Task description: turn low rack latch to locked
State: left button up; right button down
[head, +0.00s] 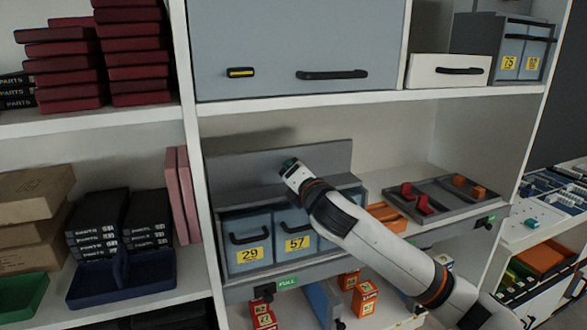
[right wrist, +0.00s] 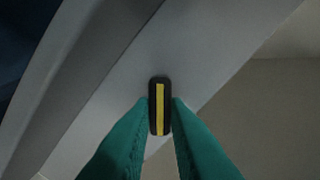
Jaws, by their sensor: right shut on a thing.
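The low rack is a grey unit on the middle shelf, with an upright grey panel (head: 240,170) above its drawers. In the right wrist view a small dark latch (right wrist: 160,105) with a yellow stripe sits between my green fingertips. The stripe runs up and down in that picture. My right gripper (head: 289,164) reaches in from the right to the panel; it also shows in the right wrist view (right wrist: 160,118), shut on the latch. The gripper hides the latch in the head view. My left gripper is not in view.
Blue drawers marked 29 (head: 248,258) and 57 (head: 296,242) sit below the panel. A grey tray (head: 455,207) with red and orange blocks lies to the right. The upper cabinet (head: 290,40) has its own yellow-striped latch (head: 240,72) and a black handle (head: 332,75).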

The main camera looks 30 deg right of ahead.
jog(key=m, duration=0.4)
jog(key=shift+f+m, duration=0.15)
jog(key=shift+m, duration=1.95)
jog(key=c, duration=1.4)
grip_release()
jog(key=shift+s, duration=0.1)
